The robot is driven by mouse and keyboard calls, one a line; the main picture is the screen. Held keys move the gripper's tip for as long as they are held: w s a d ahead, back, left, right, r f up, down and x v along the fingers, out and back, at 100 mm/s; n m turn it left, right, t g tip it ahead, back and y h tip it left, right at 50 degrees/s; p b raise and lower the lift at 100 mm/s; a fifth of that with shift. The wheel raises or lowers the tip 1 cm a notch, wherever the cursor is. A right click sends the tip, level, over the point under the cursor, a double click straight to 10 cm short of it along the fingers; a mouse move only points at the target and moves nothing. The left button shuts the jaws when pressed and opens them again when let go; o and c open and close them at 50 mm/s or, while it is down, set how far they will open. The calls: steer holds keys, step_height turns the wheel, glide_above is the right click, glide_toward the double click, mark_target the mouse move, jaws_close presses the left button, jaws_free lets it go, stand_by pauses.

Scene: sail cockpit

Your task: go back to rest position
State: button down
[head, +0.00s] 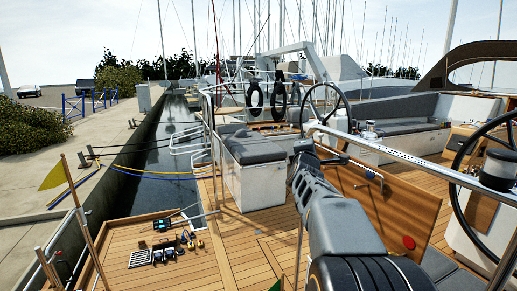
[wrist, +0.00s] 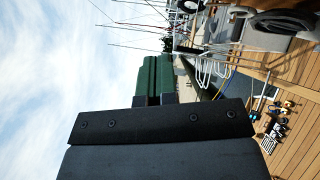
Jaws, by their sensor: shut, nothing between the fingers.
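My gripper (wrist: 155,76) shows in the wrist view with its two green fingers side by side and touching, nothing between them. Behind the fingers in that view are sky, masts and the boat's rails. In the head view my grey arm rises from the bottom right over the wooden deck (head: 262,250), with its far end near the grey-cushioned bench (head: 252,150). The fingers are hard to make out in the head view.
A wooden table panel (head: 390,205) with a red disc stands right of my arm. Steering wheels (head: 325,105) stand behind and at right. Several small tools (head: 170,250) lie on the lower left deck. A metal rail (head: 420,160) crosses at right. Water and a quay (head: 60,150) lie left.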

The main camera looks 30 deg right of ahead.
steer(key=s+a+f+m+g+y, duration=0.2)
steer(key=a+f+m+y, duration=0.35)
steer(key=f, duration=0.35)
steer(key=s+a+f+m+g+y, duration=0.1)
steer(key=a+f+m+g+y, duration=0.35)
steer(key=f, duration=0.45)
steer(key=s+a+f+m+g+y, duration=0.1)
steer(key=s+a+f, duration=0.3)
steer(key=s+a, duration=0.5)
steer(key=s+a+f+m+g+y, duration=0.1)
steer(key=s+a+f+g+y, duration=0.1)
steer(key=s+a, duration=0.7)
steer(key=shift+a+f+m+g, duration=0.4)
steer(key=shift+a+f+g, duration=0.2)
steer(key=shift+f, duration=0.4)
